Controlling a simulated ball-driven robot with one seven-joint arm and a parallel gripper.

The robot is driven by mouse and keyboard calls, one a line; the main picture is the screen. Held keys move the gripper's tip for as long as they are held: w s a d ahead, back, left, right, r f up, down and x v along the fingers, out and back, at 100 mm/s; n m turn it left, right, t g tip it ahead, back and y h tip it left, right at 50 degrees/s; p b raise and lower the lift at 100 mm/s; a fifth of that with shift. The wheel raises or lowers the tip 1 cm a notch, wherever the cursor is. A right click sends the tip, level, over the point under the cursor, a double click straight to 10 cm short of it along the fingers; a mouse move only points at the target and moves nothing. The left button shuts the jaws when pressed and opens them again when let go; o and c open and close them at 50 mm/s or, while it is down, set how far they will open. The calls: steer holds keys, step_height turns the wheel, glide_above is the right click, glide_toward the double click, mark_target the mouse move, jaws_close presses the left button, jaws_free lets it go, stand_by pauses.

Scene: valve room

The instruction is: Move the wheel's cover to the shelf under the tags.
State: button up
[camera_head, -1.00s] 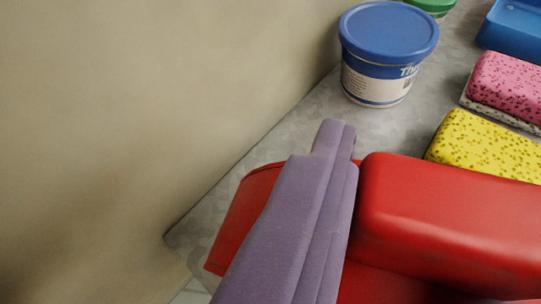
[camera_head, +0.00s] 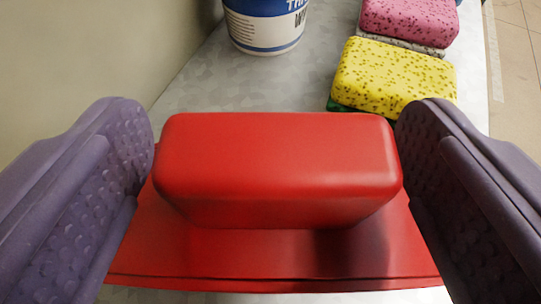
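The red cover (camera_head: 260,252) lies flat on a grey mottled surface, with a thick rounded red block, its handle (camera_head: 280,160), raised on top. My gripper (camera_head: 277,112) is open, with its two purple textured fingers spread wide. One finger is to the left of the handle and the other to its right. Both fingers look very close to the handle's ends; I cannot tell whether they touch it. The wheel, the tags and any shelf marked by tags are not in view.
A blue-and-white tub (camera_head: 265,25) stands behind the cover. A yellow speckled sponge (camera_head: 393,77) and a pink one (camera_head: 410,20) lie behind it to the right. A beige wall (camera_head: 90,50) borders the left. The grey surface (camera_head: 230,85) is clear between cover and tub.

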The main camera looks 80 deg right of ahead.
steer(key=shift+r, duration=0.1)
steer(key=shift+a+r, duration=0.2)
steer(key=p+v, duration=0.3)
steer(key=v, duration=0.8)
steer(key=shift+a, duration=0.3)
steer(key=shift+s, duration=0.15)
